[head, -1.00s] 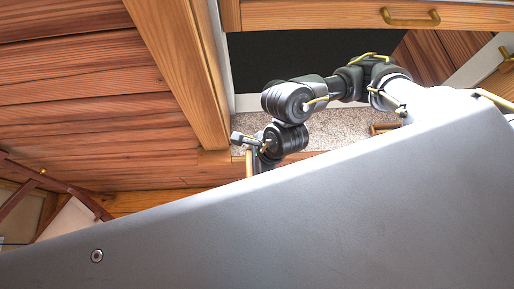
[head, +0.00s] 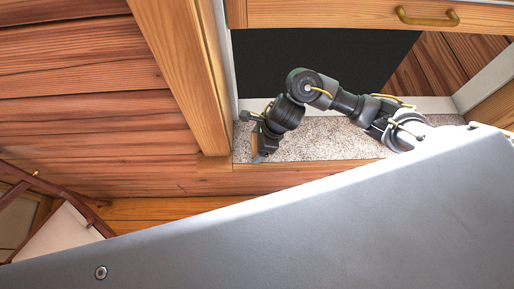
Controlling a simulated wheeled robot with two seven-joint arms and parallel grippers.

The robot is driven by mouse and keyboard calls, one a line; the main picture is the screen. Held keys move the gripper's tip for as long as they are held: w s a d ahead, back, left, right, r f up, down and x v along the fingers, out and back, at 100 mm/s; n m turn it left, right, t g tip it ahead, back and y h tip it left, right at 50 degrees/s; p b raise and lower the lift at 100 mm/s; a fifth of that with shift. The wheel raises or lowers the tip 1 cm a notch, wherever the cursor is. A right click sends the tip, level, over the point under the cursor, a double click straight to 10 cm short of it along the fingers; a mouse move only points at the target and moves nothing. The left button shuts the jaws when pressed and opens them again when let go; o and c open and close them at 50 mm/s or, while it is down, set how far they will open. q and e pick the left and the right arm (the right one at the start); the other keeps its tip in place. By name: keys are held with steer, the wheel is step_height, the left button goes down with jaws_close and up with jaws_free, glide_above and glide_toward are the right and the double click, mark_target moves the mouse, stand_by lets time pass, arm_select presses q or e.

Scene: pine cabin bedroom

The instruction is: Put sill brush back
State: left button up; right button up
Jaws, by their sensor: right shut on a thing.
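My right arm comes in from the right across the window. My right gripper (head: 259,153) is at the left end of the speckled stone sill (head: 325,142), close to the wooden window post. It is shut on a small wooden piece, seemingly the sill brush (head: 254,144), of which only a narrow brown strip shows. The bristles cannot be made out, and I cannot tell whether the brush touches the sill. My left gripper is not in view.
A wooden post (head: 190,75) and red-brown plank wall (head: 80,100) bound the sill on the left. A sash rail with a brass handle (head: 428,17) crosses above a dark opening (head: 300,62). Part of my grey body hides the lower view. Bare sill shows right of the gripper.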

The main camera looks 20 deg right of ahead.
steer(key=shift+w+f, duration=0.35)
steer(key=shift+f, duration=0.05)
step_height(320, 180, down, 3)
steer(key=shift+w+d+f, duration=0.1)
steer(key=shift+f, duration=0.05)
steer(key=shift+f, duration=0.15)
steer(key=o, duration=0.9)
